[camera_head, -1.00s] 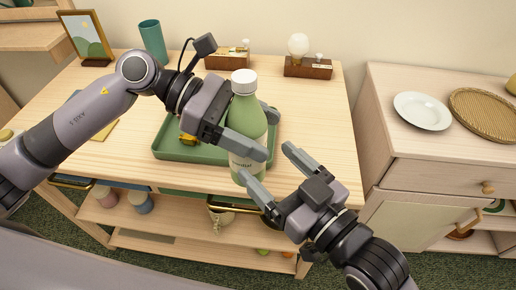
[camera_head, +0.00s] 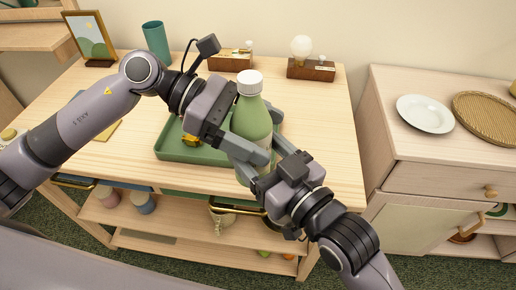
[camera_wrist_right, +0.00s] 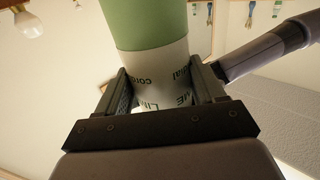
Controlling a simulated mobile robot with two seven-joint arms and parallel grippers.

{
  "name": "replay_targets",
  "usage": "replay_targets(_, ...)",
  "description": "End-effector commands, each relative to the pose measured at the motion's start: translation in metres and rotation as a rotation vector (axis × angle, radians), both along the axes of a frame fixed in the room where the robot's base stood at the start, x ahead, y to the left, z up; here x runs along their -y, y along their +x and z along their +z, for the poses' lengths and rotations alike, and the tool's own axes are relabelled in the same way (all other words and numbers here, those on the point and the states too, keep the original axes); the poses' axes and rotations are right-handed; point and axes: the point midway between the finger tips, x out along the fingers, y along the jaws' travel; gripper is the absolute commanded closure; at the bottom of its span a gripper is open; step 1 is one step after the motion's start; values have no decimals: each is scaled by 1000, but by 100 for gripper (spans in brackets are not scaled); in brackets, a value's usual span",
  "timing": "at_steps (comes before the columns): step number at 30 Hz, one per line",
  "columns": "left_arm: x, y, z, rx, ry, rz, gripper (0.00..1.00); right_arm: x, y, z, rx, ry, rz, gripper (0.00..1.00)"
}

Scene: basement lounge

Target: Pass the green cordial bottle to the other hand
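The green cordial bottle (camera_head: 251,120) has a white cap and a white label low on its side. It stands upright in the air in front of the table's middle. My left gripper (camera_head: 256,138) is shut on it around its middle. My right gripper (camera_head: 262,162) has its fingers on both sides of the bottle's lower part, below the left fingers. In the right wrist view the bottle's label (camera_wrist_right: 160,75) lies between the right fingers (camera_wrist_right: 160,85), with little or no gap. I cannot tell whether both right pads press on it.
A green tray (camera_head: 172,153) with a yellow item lies on the table behind the bottle. A green cup (camera_head: 156,42), picture frame (camera_head: 90,38) and bulb on a wooden base (camera_head: 311,70) stand at the back. A cabinet with a white plate (camera_head: 425,113) stands right.

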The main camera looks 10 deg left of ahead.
Motion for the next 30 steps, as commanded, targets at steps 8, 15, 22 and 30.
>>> replay_targets(8,-1,0,0,0,2,0,0,0,0,3,5,6,1,89)
replay_targets(15,-23,3,8,0,4,4,0,0,0,3,5,6,1,89)
replay_targets(22,-67,6,26,0,4,5,0,0,-1,3,5,6,2,89)
replay_targets(30,-103,9,42,-1,2,4,0,0,-1,3,5,6,2,89)
